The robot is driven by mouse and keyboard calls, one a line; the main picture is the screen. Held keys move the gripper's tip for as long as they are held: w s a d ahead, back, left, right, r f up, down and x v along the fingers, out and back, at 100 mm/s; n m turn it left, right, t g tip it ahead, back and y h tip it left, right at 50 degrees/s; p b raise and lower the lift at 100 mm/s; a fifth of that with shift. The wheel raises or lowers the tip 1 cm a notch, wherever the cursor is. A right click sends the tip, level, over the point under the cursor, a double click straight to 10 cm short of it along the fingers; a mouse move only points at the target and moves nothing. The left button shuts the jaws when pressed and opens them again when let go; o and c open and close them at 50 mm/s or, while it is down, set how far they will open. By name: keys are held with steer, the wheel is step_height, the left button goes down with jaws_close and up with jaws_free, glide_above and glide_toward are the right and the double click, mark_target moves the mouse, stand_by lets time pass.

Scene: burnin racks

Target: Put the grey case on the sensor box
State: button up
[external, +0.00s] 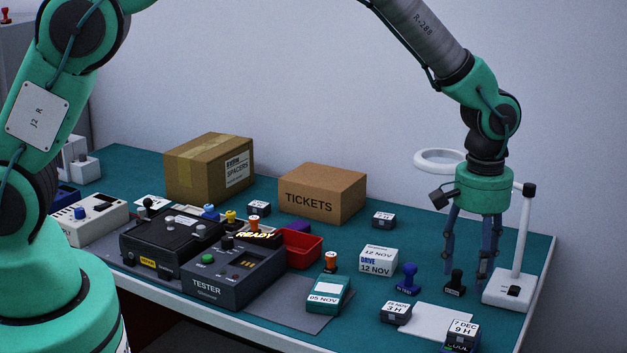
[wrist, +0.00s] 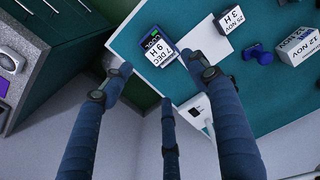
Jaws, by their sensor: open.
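My gripper (external: 470,265) is open and empty, fingers pointing down above the right end of the bench. In the wrist view its spread fingers (wrist: 164,80) hang over the bench edge and floor. Several small dark grey cases with white labels are in view: one marked 3 H (external: 396,313), one marked 7 DEC 9 H (external: 463,332), and one behind (external: 383,220). The 7 DEC case (wrist: 162,54) rests on or against a dark blue item. A white DRIVE box (external: 377,262) and a teal 05 NOV box (external: 328,295) stand nearby. No readable label says sensor; I cannot tell which is meant.
A white ring lamp (external: 508,288) stands right beside the fingers. A white sheet (external: 432,322) lies in front. The tester (external: 235,275), red bin (external: 303,248) and TICKETS carton (external: 321,195) fill the left and back.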

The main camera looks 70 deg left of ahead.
steer(key=shift+r, duration=0.15)
steer(key=s+a+r+m+t, duration=0.1)
steer(key=s+a+r+m, duration=0.1)
steer(key=s+r, duration=0.95)
steer(key=s+a+r+m+t, duration=0.15)
steer(key=s+r, duration=0.45)
steer(key=r, duration=1)
steer(key=s+a+r+m+t, duration=0.1)
steer(key=s+r+m, duration=0.1)
steer(key=s, duration=1.1)
steer(key=s+a+r+m+t, duration=0.1)
steer(key=s+r, duration=0.4)
steer(key=s, duration=0.9)
steer(key=shift+s+r+m+t, duration=0.15)
steer(key=shift+s+m+t, duration=0.3)
steer(key=shift+m, duration=0.8)
steer(key=shift+w, duration=0.15)
